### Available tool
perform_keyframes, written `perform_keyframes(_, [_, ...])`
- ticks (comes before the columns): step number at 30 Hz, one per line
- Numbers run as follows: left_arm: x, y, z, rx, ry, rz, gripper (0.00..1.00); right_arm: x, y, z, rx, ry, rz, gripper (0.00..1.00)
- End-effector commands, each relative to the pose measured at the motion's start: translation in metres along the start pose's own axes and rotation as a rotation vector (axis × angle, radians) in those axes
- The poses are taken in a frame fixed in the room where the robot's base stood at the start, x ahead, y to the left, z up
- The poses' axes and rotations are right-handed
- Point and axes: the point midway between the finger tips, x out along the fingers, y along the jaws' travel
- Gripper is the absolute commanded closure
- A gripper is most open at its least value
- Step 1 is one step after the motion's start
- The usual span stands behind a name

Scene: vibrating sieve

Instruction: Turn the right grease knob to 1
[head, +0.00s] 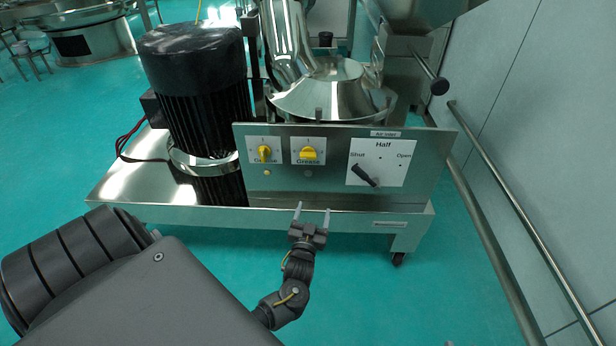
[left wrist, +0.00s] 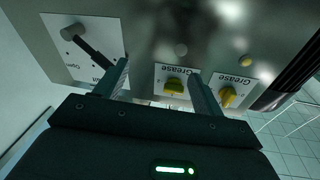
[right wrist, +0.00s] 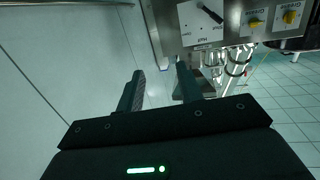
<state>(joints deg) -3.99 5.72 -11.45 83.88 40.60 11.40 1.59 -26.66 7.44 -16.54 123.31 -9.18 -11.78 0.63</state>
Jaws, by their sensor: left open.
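The right grease knob (head: 309,154) is yellow, on a white "Grease" label on the front panel (head: 346,185); its handle looks roughly sideways. Its number marks are too small to read. My left gripper (head: 312,208) is open and empty, below and in front of this knob, with its fingers pointing at the panel. In the left wrist view, upside down, the right grease knob (left wrist: 174,87) shows between the fingers, nearer the right-hand finger, and apart from both. My right gripper (right wrist: 160,80) is open and empty, away from the panel; the knob (right wrist: 253,22) shows beyond it, upper right.
The left grease knob (head: 264,154), also yellow, sits beside the right one. A black lever (head: 364,175) with Shut, Half and Open marks is on the panel's right. A dark motor (head: 197,100) stands left. A metal rail (head: 500,200) runs along the right wall.

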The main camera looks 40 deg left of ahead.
Motion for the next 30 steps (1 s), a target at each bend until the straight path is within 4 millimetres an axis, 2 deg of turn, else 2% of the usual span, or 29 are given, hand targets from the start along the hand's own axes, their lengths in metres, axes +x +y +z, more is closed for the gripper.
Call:
perform_keyframes(4, [0.013,-0.018,-0.038,-0.077,0.176,-0.115,0.31,-0.020,-0.014,-0.061,-0.026,0.196,-0.030,0.64])
perform_keyframes(6, [0.014,-0.025,-0.053,-0.098,0.225,-0.150,0.31,-0.029,-0.018,-0.083,-0.034,0.251,-0.039,0.64])
perform_keyframes(9, [0.015,-0.032,-0.066,-0.116,0.265,-0.179,0.31,-0.038,-0.022,-0.101,-0.040,0.297,-0.046,0.64])
perform_keyframes(17, [0.020,-0.035,-0.073,-0.122,0.278,-0.190,0.31,-0.042,-0.024,-0.111,-0.042,0.322,-0.050,0.64])
perform_keyframes(20, [0.032,-0.038,-0.076,-0.121,0.280,-0.190,0.31,-0.043,-0.025,-0.113,-0.042,0.345,-0.056,0.64])
perform_keyframes(30, [0.090,-0.050,-0.091,-0.120,0.278,-0.188,0.31,-0.047,-0.024,-0.126,-0.038,0.459,-0.053,0.64])
